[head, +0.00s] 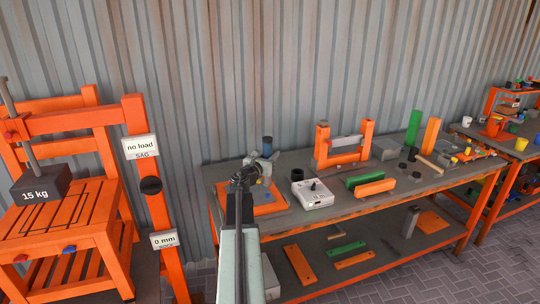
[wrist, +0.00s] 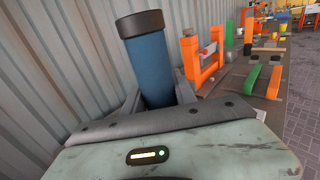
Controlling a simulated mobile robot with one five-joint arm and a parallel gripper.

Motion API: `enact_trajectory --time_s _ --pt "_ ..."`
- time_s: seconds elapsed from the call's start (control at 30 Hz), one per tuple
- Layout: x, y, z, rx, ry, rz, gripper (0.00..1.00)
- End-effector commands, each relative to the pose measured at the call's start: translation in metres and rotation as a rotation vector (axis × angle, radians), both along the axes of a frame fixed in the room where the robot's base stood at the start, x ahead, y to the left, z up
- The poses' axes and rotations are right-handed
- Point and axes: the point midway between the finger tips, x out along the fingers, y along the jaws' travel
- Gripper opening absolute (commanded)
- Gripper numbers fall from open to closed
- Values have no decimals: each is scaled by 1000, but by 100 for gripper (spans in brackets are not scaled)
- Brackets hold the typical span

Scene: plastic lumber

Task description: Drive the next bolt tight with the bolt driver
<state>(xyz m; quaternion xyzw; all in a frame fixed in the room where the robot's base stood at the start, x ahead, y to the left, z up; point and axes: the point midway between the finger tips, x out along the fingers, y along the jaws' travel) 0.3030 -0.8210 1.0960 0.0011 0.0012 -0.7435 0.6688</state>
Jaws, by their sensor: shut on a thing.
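My gripper (head: 261,163) is at the left end of the workbench, above an orange plate. It is shut on a blue cylinder with a black cap, which looks like the bolt driver (head: 267,147). In the wrist view the driver (wrist: 150,70) stands between the jaws, leaning slightly, cap end up. Its lower end is hidden behind my gripper. The orange plate (head: 266,209) lies flat on the bench with grey parts on it. No bolt can be made out, and whether the driver touches one cannot be told.
A white box with a black knob (head: 312,193) stands just right of the plate. An orange frame (head: 322,147) with a grey bar is behind it. Green and orange bars (head: 375,188) lie farther right. A weighted orange stand (head: 75,220) is at the left; a corrugated wall (head: 230,70) is behind.

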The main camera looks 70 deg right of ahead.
Motion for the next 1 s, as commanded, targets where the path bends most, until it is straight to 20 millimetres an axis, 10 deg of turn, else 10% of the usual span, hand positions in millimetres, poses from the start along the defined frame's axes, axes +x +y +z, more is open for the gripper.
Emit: enact_trajectory --time_s 0.5,1.0 --pt "1 0 -47 0 1 1 0" --pt "1 0 -48 0 1 1 0"
